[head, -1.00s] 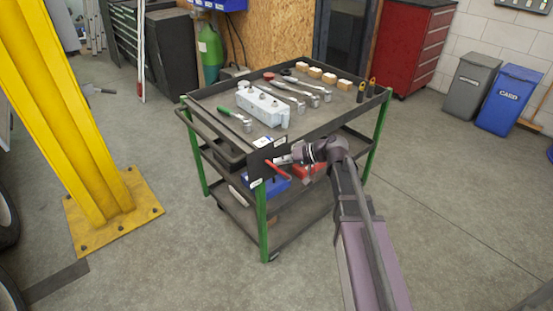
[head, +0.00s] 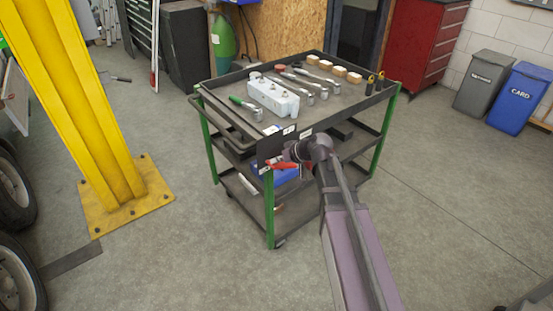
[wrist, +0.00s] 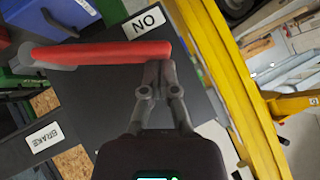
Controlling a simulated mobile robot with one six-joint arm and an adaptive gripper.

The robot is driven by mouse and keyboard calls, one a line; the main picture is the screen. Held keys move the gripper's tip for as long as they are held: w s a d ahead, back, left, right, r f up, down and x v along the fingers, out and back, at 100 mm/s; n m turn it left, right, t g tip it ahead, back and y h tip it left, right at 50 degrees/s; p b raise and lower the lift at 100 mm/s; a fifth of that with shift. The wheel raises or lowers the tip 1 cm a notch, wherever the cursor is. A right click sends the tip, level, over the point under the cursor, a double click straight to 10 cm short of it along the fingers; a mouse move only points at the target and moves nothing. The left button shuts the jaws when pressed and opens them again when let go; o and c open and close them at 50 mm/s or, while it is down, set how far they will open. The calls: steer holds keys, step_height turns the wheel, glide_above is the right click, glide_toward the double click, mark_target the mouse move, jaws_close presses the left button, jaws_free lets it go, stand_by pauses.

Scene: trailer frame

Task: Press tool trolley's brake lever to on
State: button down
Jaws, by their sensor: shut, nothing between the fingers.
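The tool trolley (head: 263,143) stands in front of me, with green legs and dark shelves. Its red brake lever (head: 281,165) is at the near corner, below the top tray, and lies roughly level in the head view. In the wrist view the red lever (wrist: 95,54) runs across the dark plate, its free end close to the upside-down ON label (wrist: 145,22). A BRAKE label (wrist: 44,137) is at lower left. My gripper (wrist: 158,66) is shut and empty, its tips at the lever's edge near the free end, seemingly touching it. In the head view my gripper (head: 298,153) is small and partly hidden.
Bins (head: 515,98) and a red cabinet (head: 424,45) are at the back right. The floor right of the trolley is open.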

steer(key=shift+s+a+f+b, duration=0.1)
steer(key=shift+f+b, duration=0.2)
steer(key=shift+f, duration=0.35)
steer(key=shift+s+a+f+b, duration=0.15)
steer(key=shift+s+f+b, duration=0.05)
steer(key=shift+f+b, duration=0.1)
steer(key=shift+r, duration=0.15)
steer(key=shift+r+p, duration=0.15)
steer(key=shift+p, duration=0.15)
steer(key=r+p, duration=0.2)
steer(key=d+r+p, duration=0.1)
steer(key=shift+w+r+p, duration=0.35)
steer(key=shift+r, duration=0.05)
steer(key=p+v, duration=0.6)
steer(key=v, duration=0.3)
steer(key=shift+s+r, duration=0.25)
steer(key=shift+s, duration=0.25)
